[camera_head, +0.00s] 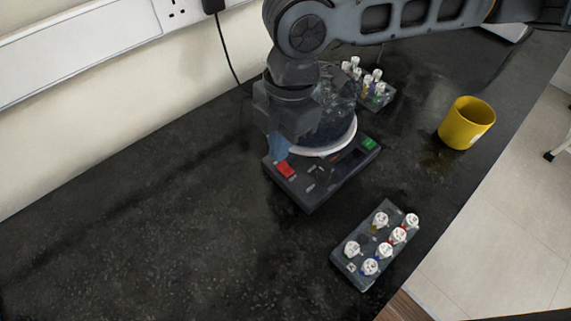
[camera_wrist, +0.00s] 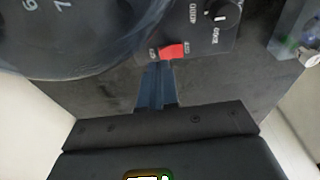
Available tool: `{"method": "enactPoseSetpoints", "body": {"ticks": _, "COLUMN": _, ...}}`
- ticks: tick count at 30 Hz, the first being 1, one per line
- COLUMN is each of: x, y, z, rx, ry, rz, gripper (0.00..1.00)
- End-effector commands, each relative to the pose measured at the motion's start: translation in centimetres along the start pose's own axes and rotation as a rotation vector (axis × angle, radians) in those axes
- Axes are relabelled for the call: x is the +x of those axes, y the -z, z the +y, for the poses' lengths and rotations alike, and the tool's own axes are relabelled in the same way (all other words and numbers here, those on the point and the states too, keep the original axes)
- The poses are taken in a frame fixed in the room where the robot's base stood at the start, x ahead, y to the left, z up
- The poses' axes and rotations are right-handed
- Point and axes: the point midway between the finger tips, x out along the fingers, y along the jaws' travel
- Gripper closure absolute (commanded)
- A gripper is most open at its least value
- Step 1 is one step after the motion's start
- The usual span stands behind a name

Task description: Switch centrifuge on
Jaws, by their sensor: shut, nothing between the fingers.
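The centrifuge (camera_head: 318,190) stands on the dark bench, with a clear lid and a white ring over a dark control panel. Its red switch (camera_head: 285,170) is at the panel's left; the red switch (camera_wrist: 171,51) also shows in the wrist view between small white labels. My gripper (camera_head: 279,149) points down at the red switch. Its blue fingers (camera_wrist: 157,72) are together and empty, with the tips right beside the switch's near edge. I cannot tell whether they touch it. My arm hides part of the lid. A black knob (camera_wrist: 222,14) sits along the panel.
A rack of white-capped tubes (camera_head: 345,262) lies in front of the centrifuge, and another rack (camera_head: 378,98) behind it. A yellow mug (camera_head: 466,123) stands to the right near the bench edge. The bench's left side is clear. A black cable (camera_head: 228,50) hangs along the wall.

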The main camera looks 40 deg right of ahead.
Motion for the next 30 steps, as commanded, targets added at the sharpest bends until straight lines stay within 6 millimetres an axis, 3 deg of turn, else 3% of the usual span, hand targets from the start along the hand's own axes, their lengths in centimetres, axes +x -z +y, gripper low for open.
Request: {"method": "enactPoseSetpoints", "body": {"ticks": 30, "x": 0.62, "y": -0.10, "z": 0.00, "rx": 0.000, "ry": 0.000, "rz": 0.000, "gripper": 1.00}}
